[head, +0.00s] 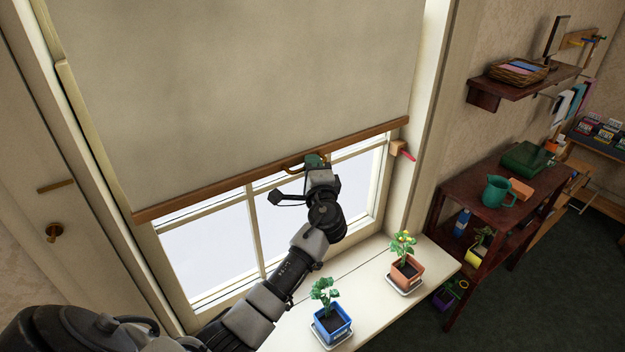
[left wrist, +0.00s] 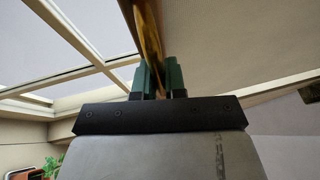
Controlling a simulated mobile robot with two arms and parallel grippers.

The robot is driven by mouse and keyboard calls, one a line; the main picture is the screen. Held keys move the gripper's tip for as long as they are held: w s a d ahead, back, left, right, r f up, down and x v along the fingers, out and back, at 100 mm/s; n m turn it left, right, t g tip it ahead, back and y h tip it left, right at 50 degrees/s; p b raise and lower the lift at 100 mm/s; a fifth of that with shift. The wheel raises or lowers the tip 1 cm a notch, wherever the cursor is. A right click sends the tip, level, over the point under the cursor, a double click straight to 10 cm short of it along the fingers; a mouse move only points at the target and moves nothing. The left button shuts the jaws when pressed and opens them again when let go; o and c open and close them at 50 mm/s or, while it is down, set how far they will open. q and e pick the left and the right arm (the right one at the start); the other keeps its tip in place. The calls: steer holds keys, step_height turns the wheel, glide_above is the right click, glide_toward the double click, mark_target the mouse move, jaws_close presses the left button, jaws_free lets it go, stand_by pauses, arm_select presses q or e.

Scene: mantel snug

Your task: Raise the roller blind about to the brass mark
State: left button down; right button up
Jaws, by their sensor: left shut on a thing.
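The beige roller blind (head: 240,80) covers the upper part of the window and ends in a wooden bottom rail (head: 240,182). The rail slants in the head view, its right end higher. A short brass strip (head: 56,186) is on the pale panel left of the window. My right gripper is out of view.
A blue potted plant (head: 332,325) and a terracotta potted plant (head: 406,270) stand on the sill below my left arm. A wooden block with a red peg (head: 402,150) is on the right frame. A brass knob (head: 54,232) is at left. A shelf unit (head: 460,190) stands right.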

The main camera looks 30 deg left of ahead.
arm_select(q)
step_height(320, 180, up, 14)
steer(key=p, duration=0.7)
steer(key=shift+r, duration=0.25)
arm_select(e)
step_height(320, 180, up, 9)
arm_select(q)
steer(key=c, duration=1.2)
jaws_free()
steer(key=shift+s+d+f, duration=0.3)
steer(key=shift+d, duration=0.05)
steer(key=b+v, duration=0.3)
steer(key=v, duration=0.7)
steer(key=shift+r+b, duration=0.25)
steer(key=shift+b, duration=0.1)
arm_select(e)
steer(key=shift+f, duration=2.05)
